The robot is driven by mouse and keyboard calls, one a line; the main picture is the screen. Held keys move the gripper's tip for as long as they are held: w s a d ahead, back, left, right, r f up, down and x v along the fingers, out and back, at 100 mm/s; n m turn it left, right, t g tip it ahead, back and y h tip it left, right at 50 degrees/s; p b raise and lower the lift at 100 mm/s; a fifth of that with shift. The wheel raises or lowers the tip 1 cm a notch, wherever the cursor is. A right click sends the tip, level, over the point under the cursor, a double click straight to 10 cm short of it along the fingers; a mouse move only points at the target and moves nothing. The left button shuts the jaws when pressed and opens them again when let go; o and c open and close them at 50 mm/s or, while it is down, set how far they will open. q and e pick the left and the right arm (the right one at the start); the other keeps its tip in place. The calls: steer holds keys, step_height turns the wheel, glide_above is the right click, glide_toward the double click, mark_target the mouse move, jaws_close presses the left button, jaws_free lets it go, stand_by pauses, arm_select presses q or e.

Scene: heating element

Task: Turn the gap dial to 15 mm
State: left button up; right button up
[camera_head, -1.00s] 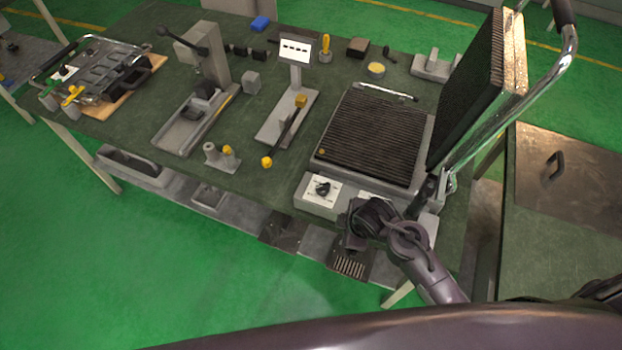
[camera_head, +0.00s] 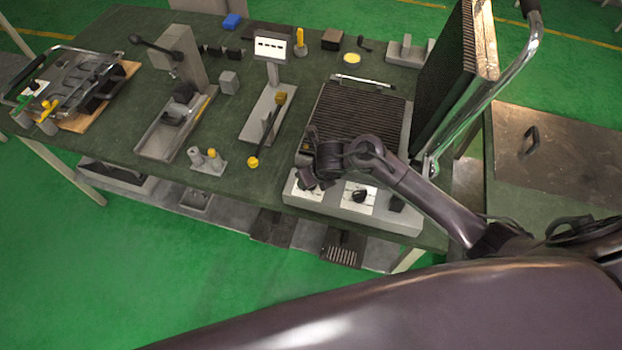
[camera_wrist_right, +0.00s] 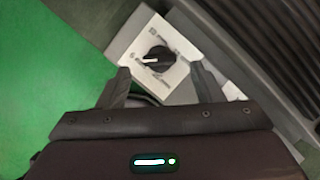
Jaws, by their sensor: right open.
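A grill-like press with a ribbed lower plate (camera_head: 358,120) and a raised ribbed lid (camera_head: 445,80) stands at the table's right end. Its front panel carries two black dials on white plates. The right dial (camera_head: 359,196) is in plain view in the head view. The left dial is largely hidden by my right gripper (camera_head: 308,180), which hangs over it. In the right wrist view a black dial (camera_wrist_right: 157,60) with a pale pointer mark lies just beyond and between the open fingers of the right gripper (camera_wrist_right: 161,78), apart from them. My left gripper is out of view.
The raised lid's chrome handle (camera_head: 490,100) rises close to my right arm. A stand with a white sign (camera_head: 270,47) and a yellow-knobbed lever (camera_head: 253,162) stand left of the press. Open floor lies in front of the table.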

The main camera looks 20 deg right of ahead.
steer(key=shift+x, duration=1.8)
steer(key=shift+w, duration=0.1)
steer(key=c, duration=1)
